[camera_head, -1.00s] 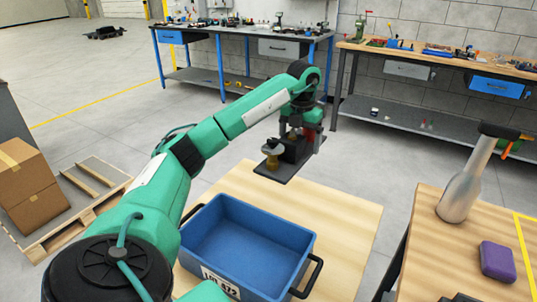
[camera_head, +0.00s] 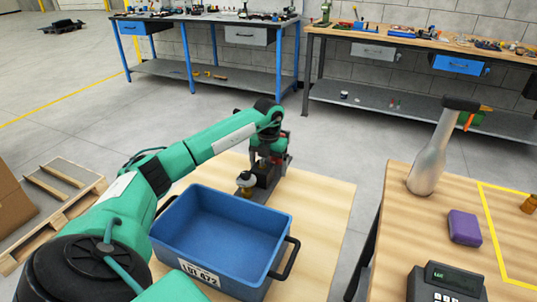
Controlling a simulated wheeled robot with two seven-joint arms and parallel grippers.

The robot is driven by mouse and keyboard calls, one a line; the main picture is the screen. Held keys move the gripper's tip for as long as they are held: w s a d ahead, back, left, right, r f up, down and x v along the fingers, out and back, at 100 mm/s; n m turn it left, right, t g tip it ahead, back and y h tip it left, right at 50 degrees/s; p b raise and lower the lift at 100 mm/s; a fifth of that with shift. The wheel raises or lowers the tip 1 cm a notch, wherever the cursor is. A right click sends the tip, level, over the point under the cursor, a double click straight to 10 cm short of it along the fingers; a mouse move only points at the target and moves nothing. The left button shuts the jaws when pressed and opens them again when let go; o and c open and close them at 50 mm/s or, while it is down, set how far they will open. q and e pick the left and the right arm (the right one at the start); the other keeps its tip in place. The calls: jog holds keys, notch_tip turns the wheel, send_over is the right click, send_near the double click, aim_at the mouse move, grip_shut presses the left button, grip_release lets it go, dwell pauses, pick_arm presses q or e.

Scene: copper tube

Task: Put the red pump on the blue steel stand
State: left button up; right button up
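My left gripper (camera_head: 268,158) is at the end of the green arm, behind the blue crate, pointing down. It appears shut on the pump, whose dark base plate (camera_head: 270,188) and brass-coloured fitting (camera_head: 246,181) show below and in front of it. Only a small patch of red shows beside the gripper; the fingers hide most of the body. The pump is upright over the wooden table; I cannot tell whether its plate touches the wood. I cannot make out a separate blue steel stand. My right gripper is not in view.
A blue crate (camera_head: 180,194) stands on the wooden table (camera_head: 325,215) in front of the pump. Workbenches line the back; floor lies between.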

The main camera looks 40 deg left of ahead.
pick_arm(q)
jog(key=shift+f, duration=2.2)
jog(key=o, duration=1.8)
jog(key=shift+f, duration=0.25)
jog(key=shift+c, duration=0.2)
jog(key=shift+s+d+r, duration=0.1)
jog(key=shift+r, duration=0.1)
notch_tip(320, 180, up, 12)
jog(key=shift+f, duration=0.1)
